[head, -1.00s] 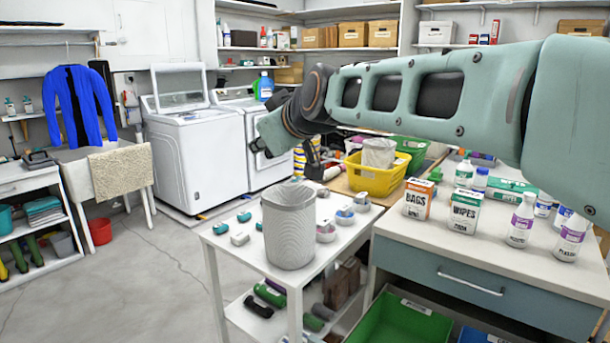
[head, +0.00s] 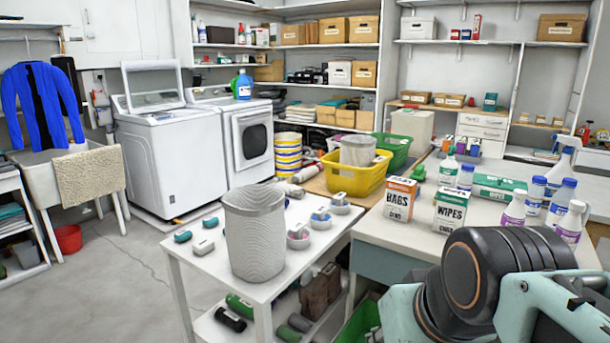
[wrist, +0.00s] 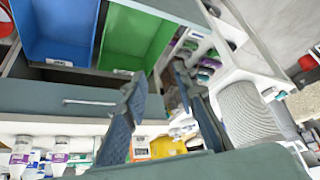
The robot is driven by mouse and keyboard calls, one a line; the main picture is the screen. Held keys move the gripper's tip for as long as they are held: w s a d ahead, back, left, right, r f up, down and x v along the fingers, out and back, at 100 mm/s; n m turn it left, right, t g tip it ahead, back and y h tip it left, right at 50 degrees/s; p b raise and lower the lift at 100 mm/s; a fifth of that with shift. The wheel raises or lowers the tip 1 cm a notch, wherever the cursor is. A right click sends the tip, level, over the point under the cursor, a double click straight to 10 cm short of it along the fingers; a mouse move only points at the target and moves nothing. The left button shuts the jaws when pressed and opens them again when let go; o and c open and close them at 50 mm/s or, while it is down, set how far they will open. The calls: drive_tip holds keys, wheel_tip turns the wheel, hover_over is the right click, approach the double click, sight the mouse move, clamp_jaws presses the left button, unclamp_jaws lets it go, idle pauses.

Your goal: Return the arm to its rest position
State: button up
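My arm (head: 480,285) is folded low at the right front of the head view, in front of the white counter. My gripper (wrist: 158,76) shows only in the wrist view. Its two dark fingers stand apart with nothing between them. Beyond them are a drawer front with a handle (wrist: 95,101) and open blue (wrist: 62,28) and green (wrist: 137,40) bins. In the head view the gripper itself is out of the picture.
Bottles (head: 569,222), a BAGS box (head: 399,198) and a WIPES box (head: 449,211) stand on the counter close to my arm. A grey ribbed basket (head: 254,232) stands on the white table (head: 190,261).

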wheel_tip(320, 180, up, 26)
drive_tip(key=s+d+p, duration=0.1)
drive_tip(key=p, duration=2.6)
drive_tip(key=shift+s+d+f+m+g+h+p, duration=0.15)
drive_tip(key=shift+s+d+m+g+h+p, duration=0.15)
drive_tip(key=shift+s+m, duration=0.1)
drive_tip(key=shift+f, duration=0.1)
